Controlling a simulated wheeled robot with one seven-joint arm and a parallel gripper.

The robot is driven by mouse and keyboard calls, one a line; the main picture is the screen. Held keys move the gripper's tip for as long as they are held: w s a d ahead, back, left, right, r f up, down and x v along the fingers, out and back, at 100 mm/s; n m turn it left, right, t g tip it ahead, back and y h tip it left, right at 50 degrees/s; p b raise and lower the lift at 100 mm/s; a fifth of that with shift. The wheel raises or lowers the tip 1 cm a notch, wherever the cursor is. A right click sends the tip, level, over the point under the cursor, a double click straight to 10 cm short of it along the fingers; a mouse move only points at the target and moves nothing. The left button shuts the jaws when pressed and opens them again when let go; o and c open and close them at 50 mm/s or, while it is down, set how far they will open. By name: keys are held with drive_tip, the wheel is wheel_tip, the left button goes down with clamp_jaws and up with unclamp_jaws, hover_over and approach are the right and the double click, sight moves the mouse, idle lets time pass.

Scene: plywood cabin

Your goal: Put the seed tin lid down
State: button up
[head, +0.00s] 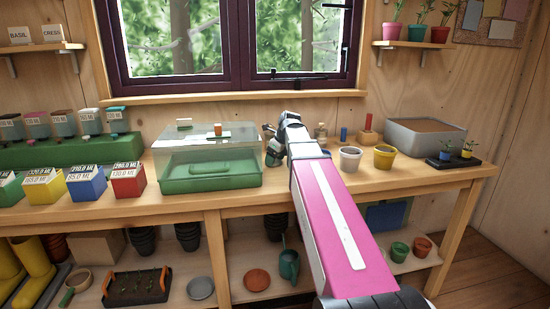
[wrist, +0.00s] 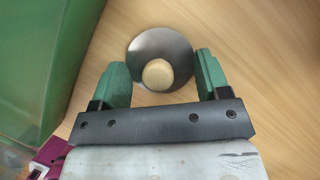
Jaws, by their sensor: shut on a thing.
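The seed tin lid (wrist: 147,48) is a round grey metal disc with a pale wooden knob (wrist: 158,74), seen from above in the wrist view. My gripper (wrist: 164,77) is shut on the lid, with one green finger at each side of it. The lid is over the bare wooden worktop; I cannot tell whether it touches the wood. In the head view my gripper (head: 271,146) is small and dark, just right of the clear-covered green propagator (head: 207,160). I cannot make out the lid there.
The propagator's green side (wrist: 32,60) is close on the left in the wrist view. Right of my arm stand a white pot (head: 350,159), a yellow pot (head: 384,157) and a grey tub (head: 424,137). Coloured seed boxes (head: 87,186) stand at the left. The worktop's front strip is clear.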

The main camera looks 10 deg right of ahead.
drive_tip(key=o, duration=0.9)
drive_tip(key=shift+r, duration=0.6)
drive_tip(key=v, duration=1.2)
